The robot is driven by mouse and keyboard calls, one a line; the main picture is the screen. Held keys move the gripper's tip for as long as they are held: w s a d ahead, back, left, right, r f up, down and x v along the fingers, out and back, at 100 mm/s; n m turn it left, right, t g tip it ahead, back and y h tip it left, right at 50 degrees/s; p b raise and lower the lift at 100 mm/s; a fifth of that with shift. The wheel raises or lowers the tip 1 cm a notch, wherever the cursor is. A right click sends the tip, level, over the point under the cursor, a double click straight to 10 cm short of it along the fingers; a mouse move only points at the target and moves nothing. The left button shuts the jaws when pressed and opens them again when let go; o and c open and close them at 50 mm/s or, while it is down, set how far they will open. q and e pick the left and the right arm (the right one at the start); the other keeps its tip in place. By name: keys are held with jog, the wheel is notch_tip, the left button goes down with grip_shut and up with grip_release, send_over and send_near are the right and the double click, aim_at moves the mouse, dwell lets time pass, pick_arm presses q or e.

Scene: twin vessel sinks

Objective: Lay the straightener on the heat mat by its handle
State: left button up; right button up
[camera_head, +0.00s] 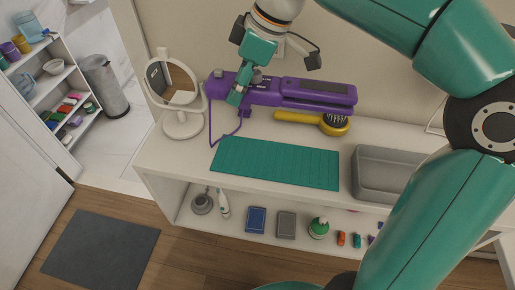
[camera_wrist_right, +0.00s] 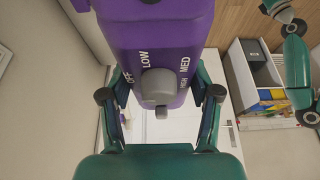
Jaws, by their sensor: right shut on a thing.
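The purple straightener (camera_head: 265,98) is in my right gripper (camera_head: 238,94), which is shut on its handle near the left end. Its longer plate end points right, and it appears to be above the back of the counter. In the right wrist view, the fingers sit either side of the straightener (camera_wrist_right: 160,35), by a grey dial marked OFF, LOW, MED and HIGH. A purple cord hangs from the left end. The green ribbed heat mat (camera_head: 275,163) lies bare at the counter's front, in front of the straightener. My left gripper is not in view.
A yellow brush (camera_head: 333,124) lies behind the mat, close to the straightener's right end. A round white mirror (camera_head: 182,124) stands at left. A grey basin (camera_head: 383,174) is right of the mat. Several small items sit on the shelf below.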

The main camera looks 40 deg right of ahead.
jog(key=b, duration=0.1)
send_over(242, 154)
jog(key=s, duration=0.1)
jog(key=f, duration=1.3)
jog(key=shift+s+d+f, duration=0.1)
jog(key=shift+d+f, duration=0.1)
jog(key=shift+d, duration=0.2)
jog(key=shift+f+b, duration=0.3)
jog(key=shift+f, duration=2.45)
jog(key=o, duration=1.5)
jog(key=shift+o, duration=0.2)
jog(key=shift+r, duration=0.1)
